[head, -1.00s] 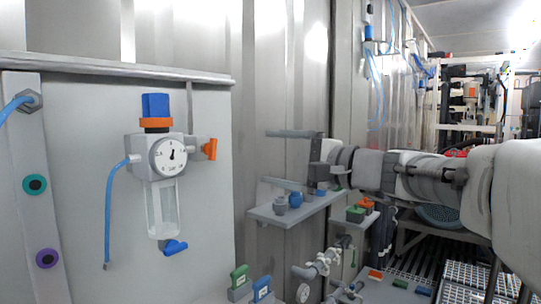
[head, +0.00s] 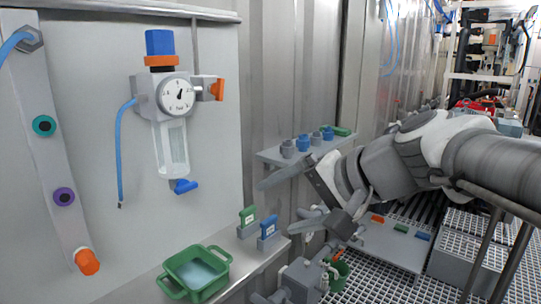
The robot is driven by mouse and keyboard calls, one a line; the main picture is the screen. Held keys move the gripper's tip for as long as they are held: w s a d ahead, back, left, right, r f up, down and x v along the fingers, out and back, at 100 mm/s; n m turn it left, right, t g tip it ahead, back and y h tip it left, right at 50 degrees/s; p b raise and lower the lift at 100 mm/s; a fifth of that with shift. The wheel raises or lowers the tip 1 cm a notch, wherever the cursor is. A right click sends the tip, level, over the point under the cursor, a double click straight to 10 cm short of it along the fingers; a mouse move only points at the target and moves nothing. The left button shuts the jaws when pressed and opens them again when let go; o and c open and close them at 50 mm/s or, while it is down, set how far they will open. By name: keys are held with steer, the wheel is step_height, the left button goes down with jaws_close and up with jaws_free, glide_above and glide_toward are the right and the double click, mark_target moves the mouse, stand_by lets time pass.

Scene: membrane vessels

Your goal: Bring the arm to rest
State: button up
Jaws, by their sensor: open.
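My gripper (head: 292,202) is in the middle of the head view, at the end of my arm, which reaches in from the right. Its two grey fingers point left and stand wide apart, with nothing between them.
A wall panel holds a gauge unit (head: 176,95) with an orange lever. Grey pipework (head: 300,280) stands under my gripper. A low board (head: 385,243) lies beyond.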

steer(key=s+d+f+n+g+h, duration=0.1)
steer(key=s+d+f+n+h, duration=0.4)
steer(key=s+d+f+h, duration=0.5)
step_height(320, 180, up, 24)
steer(key=s+d+y+p, duration=0.1)
steer(key=s+p, duration=0.1)
steer(key=p, duration=2.5)
steer(key=shift+s+d+y, duration=0.25)
steer(key=shift+s+y, duration=0.15)
